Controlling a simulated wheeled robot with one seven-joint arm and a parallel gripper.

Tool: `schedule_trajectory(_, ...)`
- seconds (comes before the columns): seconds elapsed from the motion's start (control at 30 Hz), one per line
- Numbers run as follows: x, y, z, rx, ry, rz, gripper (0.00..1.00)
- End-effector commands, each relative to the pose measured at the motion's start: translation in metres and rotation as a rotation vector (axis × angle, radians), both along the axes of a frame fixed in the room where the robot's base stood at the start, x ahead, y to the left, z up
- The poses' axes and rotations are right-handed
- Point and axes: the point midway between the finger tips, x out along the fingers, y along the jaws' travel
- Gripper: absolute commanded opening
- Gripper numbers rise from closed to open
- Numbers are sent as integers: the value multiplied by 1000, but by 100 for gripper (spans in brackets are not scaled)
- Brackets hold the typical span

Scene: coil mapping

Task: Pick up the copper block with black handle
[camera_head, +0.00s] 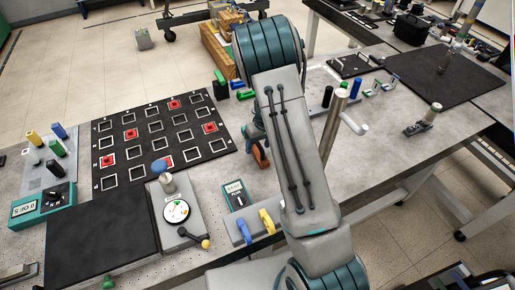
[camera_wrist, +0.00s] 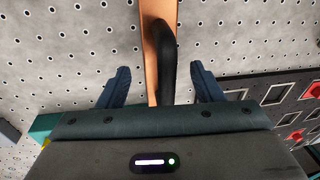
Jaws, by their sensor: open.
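The copper block (camera_wrist: 150,45) shows as a narrow upright orange strip in the wrist view, with its black curved handle (camera_wrist: 168,58) beside it on the right. My gripper (camera_wrist: 160,70) is open, with one dark blue finger left of the block and one right of the handle. Both fingers look apart from the block and handle. The gripper body hides the lower end of the block. In the head view the copper block (camera_head: 261,156) shows partly just left of my arm, on the perforated table. My arm hides most of the gripper there.
A black board with white squares and red pieces (camera_head: 235,150) lies left of the block. A teal meter (camera_head: 234,193) and blue and yellow handles (camera_head: 266,220) stand in front. A green block (camera_head: 245,95) lies behind.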

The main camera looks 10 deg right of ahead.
Motion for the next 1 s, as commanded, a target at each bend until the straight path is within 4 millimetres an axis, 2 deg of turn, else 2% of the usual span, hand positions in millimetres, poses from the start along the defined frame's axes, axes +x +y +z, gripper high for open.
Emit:
schedule_trajectory(0.13, 0, 1, -9, -1, 0, -1, 60)
schedule_trajectory(0.37, 1, 1, -10, -1, -1, -1, 60)
schedule_trajectory(0.6, 1, 1, -10, -1, -1, -1, 0)
schedule_trajectory(1.0, 1, 1, -9, 0, -2, -1, 0)
